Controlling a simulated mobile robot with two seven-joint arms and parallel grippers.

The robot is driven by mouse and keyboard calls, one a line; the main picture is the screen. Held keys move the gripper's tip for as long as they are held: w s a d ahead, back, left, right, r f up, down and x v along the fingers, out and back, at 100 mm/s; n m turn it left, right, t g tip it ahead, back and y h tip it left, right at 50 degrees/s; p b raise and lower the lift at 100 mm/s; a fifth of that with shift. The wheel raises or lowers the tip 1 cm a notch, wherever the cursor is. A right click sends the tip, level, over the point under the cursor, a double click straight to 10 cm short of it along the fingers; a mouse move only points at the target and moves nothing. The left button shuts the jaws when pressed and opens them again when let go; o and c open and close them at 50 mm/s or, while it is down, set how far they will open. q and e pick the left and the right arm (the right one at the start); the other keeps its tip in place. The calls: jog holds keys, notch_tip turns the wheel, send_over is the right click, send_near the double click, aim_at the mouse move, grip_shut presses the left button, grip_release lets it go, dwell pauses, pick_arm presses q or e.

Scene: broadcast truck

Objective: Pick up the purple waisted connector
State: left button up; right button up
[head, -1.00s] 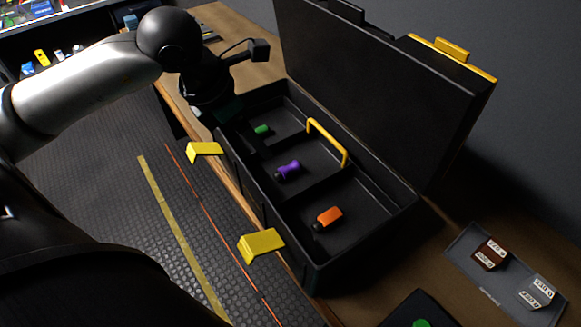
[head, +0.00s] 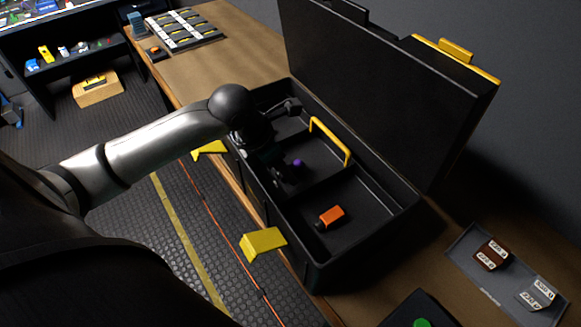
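The purple waisted connector (head: 299,164) lies in the middle compartment of the open black case (head: 316,263). Only its purple end shows; my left gripper (head: 277,168) covers the rest. The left arm comes in from the left, and its dark gripper reaches down into the middle compartment at the connector. The fingers are hidden, so I cannot tell whether they are open, shut or touching it. An orange connector (head: 331,215) lies in the front compartment. My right gripper is not in view.
The case's lid (head: 390,90) stands open behind, and a yellow handle (head: 330,140) rises over the compartments. Yellow latches (head: 263,242) stick out in front. A grey tray (head: 485,290) with two labelled blocks lies at the right. A slotted panel (head: 183,30) lies at the back.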

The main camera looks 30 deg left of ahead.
pick_arm(q)
jog(key=shift+w+d+f, duration=0.1)
jog(key=shift+w+f, duration=0.05)
jog(key=shift+f, duration=0.3)
grip_shut()
dwell(0.3)
